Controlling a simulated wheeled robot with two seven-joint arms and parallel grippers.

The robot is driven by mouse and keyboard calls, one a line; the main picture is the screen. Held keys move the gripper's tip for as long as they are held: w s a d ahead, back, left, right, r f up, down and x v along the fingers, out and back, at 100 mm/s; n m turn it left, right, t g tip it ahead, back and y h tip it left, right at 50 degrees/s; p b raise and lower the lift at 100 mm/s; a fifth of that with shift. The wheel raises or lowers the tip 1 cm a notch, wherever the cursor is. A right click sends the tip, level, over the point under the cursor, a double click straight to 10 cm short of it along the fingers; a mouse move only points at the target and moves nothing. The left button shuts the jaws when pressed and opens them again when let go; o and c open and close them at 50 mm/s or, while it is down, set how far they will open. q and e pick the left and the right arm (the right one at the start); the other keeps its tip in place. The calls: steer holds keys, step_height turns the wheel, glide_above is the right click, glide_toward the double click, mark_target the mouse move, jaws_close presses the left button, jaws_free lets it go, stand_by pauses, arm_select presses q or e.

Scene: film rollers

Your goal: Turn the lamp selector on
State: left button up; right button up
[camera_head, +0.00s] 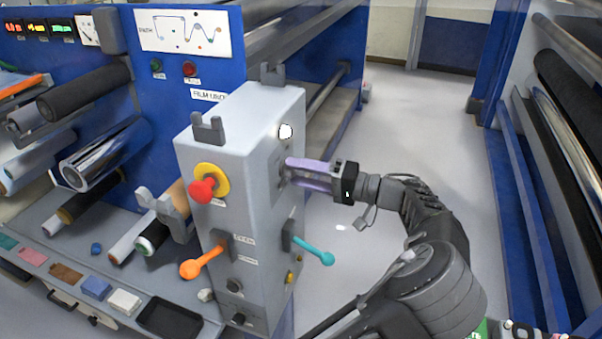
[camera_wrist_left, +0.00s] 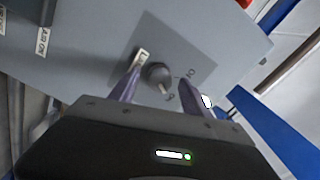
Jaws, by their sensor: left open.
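The lamp selector (camera_wrist_left: 157,74) is a dark round knob with a pale pointer on a grey plate, on the side of the grey control box (camera_head: 227,141). In the left wrist view its pointer is toward the lower right, and small marks are printed around it. My left gripper (camera_head: 289,173) has purple fingers and is at that side face. In the left wrist view the open fingers (camera_wrist_left: 160,84) lie on either side of the knob; I cannot tell whether they touch it. In the head view the fingers hide most of the selector. My right gripper is not in view.
A white round lamp (camera_head: 285,131) sits above my fingers. A red knob on a yellow ring (camera_head: 203,188), an orange lever (camera_head: 201,264) and a teal lever (camera_head: 314,250) stick out of the box. Film rollers (camera_head: 96,155) are at left. The floor (camera_head: 425,125) behind is clear.

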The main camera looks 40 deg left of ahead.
arm_select(q)
steer(key=v, duration=0.8)
steer(key=shift+b, duration=0.3)
stand_by(0.6)
